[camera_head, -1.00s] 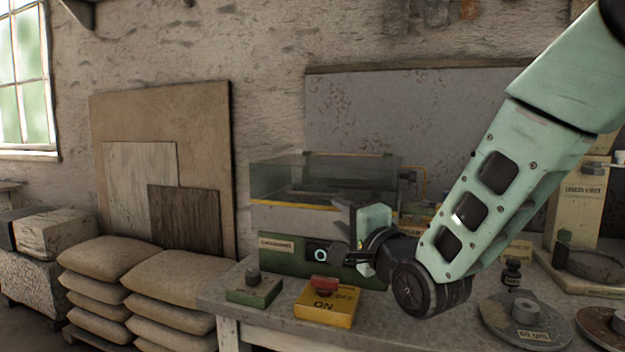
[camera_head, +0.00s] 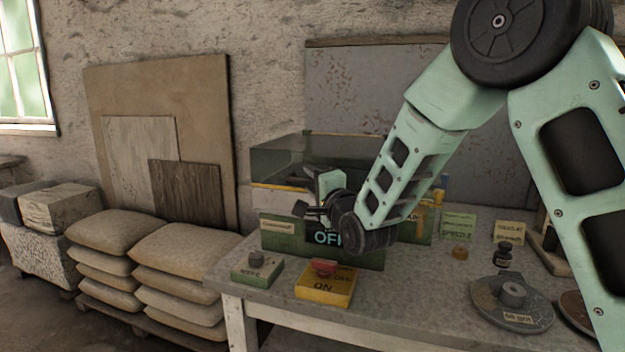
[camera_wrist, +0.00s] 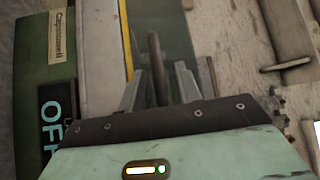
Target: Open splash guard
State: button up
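The splash guard (camera_head: 276,160) is a dark, see-through box-like cover on top of the green machine (camera_head: 275,229). It looks lowered. My gripper (camera_head: 308,192) is at the machine's front, near the guard's lower edge, and partly hides it. In the wrist view my gripper (camera_wrist: 158,88) has its two grey fingers apart. A dark rod-like handle (camera_wrist: 155,58) stands between them, with a gap on each side. The guard's green-tinted panel (camera_wrist: 172,22) shows beyond the fingers. The machine's display (camera_head: 323,237) reads OFF.
A green box with a dark knob (camera_head: 257,270) and a yellow box with a red switch (camera_head: 325,280) stand on the table (camera_head: 400,290) before the machine. Grinding discs (camera_head: 512,302) lie at right. Stacked sacks (camera_head: 180,255) stand left of the table.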

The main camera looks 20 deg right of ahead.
jog(key=shift+w, duration=0.1)
grip_shut()
jog(key=shift+r, duration=0.1)
